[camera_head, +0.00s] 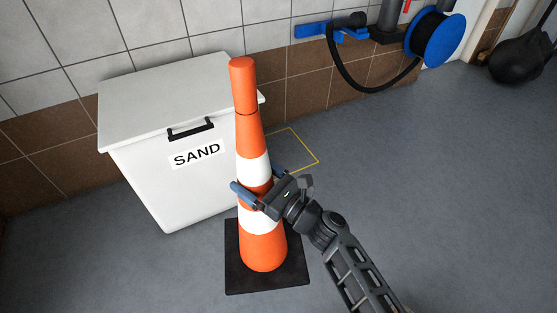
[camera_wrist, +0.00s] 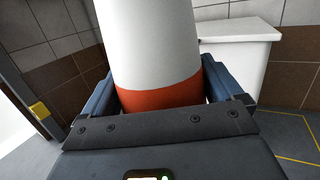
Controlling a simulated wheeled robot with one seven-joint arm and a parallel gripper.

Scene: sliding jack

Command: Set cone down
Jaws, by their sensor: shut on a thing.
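An orange and white traffic cone (camera_head: 250,138) with a black square base (camera_head: 236,281) stands upright in front of the white bin in the head view. My gripper (camera_head: 258,190) is shut around the cone's middle, one blue finger on each side. In the wrist view the cone (camera_wrist: 152,45) fills the space between the fingers of my gripper (camera_wrist: 158,92). I cannot tell whether the base touches the floor. A yellow outlined square (camera_head: 318,161) is marked on the floor behind the cone, partly hidden by the cone and gripper.
A white bin marked SAND (camera_head: 150,185) stands close behind and left of the cone. A blue hose reel (camera_head: 436,40) and black hose (camera_head: 345,75) hang at the tiled wall. A dark round object (camera_head: 515,62) is at far right. Grey floor is clear on the right.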

